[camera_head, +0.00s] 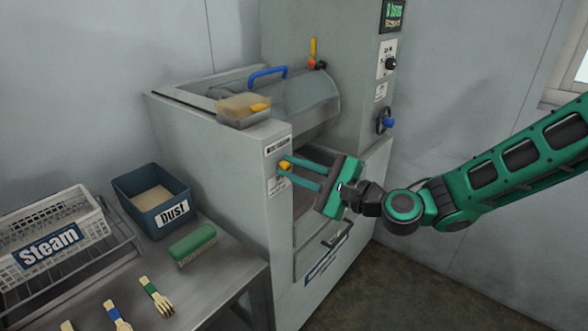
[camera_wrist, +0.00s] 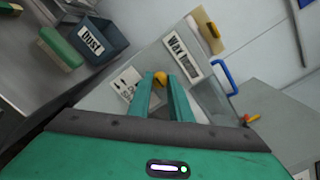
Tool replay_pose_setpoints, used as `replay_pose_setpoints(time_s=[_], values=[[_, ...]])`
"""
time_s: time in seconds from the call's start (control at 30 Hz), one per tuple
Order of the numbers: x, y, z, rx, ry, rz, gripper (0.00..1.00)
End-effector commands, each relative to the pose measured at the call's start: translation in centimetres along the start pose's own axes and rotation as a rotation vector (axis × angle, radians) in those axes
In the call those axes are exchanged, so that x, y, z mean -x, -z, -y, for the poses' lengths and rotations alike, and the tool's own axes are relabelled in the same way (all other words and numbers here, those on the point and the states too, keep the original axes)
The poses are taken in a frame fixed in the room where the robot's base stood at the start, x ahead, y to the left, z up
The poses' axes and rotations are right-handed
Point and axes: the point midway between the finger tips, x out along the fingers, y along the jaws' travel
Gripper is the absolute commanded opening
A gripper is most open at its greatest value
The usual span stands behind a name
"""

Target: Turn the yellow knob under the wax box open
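The small yellow knob (camera_head: 285,165) sits on the grey front panel of the press, below and right of the wax box (camera_head: 238,120). In the wrist view the knob (camera_wrist: 160,77) shows at the tips of my fingers, nearer the left finger. My gripper (camera_head: 284,172) reaches in from the right, its two green fingers apart with the tips at the knob. Whether either finger touches it cannot be told. The wax box sits on the machine's top edge with a yellow piece at its side; it also shows in the wrist view (camera_wrist: 209,32).
A blue lever handle (camera_head: 268,74) and a blue wheel (camera_head: 385,122) are on the machine. A drawer-like handle (camera_head: 338,234) lies below my gripper. At left, a table holds a "Dust" bin (camera_head: 146,182), a green brush (camera_head: 193,243) and a "Steam" crate (camera_head: 35,222).

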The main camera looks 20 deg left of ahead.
Motion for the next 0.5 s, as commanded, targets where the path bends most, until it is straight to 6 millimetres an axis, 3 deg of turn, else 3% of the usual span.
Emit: replay_pose_setpoints(time_s=[0.5], values=[[0.02,-0.01,0.05,0.090,-0.002,-0.002,0.00]])
